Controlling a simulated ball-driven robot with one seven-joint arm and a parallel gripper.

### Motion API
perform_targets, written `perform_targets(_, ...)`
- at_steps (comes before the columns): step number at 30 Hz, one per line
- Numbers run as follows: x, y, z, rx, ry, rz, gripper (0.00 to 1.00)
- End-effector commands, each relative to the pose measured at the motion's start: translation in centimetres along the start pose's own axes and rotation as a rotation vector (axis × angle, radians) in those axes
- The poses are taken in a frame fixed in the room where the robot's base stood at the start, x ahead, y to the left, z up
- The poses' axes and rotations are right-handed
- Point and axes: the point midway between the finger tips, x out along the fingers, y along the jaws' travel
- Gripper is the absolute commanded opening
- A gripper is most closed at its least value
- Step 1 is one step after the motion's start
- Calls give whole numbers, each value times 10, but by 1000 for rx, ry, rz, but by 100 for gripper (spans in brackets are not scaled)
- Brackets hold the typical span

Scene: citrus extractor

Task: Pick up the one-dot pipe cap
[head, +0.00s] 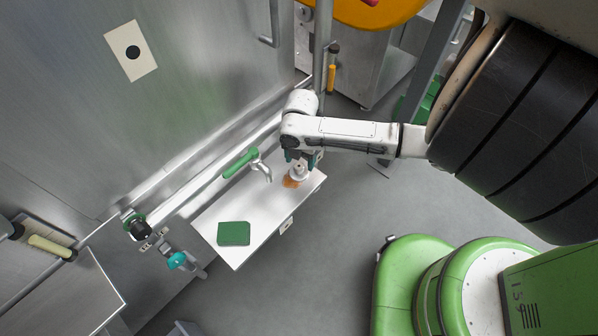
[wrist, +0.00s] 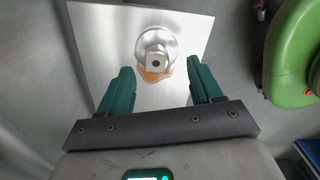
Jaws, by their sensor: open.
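My gripper (wrist: 159,68) is open, with teal fingers on the left and right of the cap's near side. In the head view my gripper (head: 303,157) is just over the cap, and its fingers partly hide that spot.
A green-handled tap-like fitting (head: 248,164) and a green pad (head: 234,233) are on or by the same shelf (head: 205,222). A wall plate (head: 131,51) with one black dot is on the steel panel. A teal-knobbed valve (head: 178,260) is beyond the shelf's left end.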

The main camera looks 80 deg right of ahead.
Motion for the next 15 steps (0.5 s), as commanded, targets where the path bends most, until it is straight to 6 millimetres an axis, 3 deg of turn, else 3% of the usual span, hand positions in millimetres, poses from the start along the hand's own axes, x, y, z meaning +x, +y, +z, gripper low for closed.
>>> perform_targets(1, 12, 2, 0, 0, 2, -2, 65)
perform_targets(6, 35, 5, 1, 2, 2, -2, 65)
perform_targets(15, 43, 4, 1, 0, 0, -1, 65)
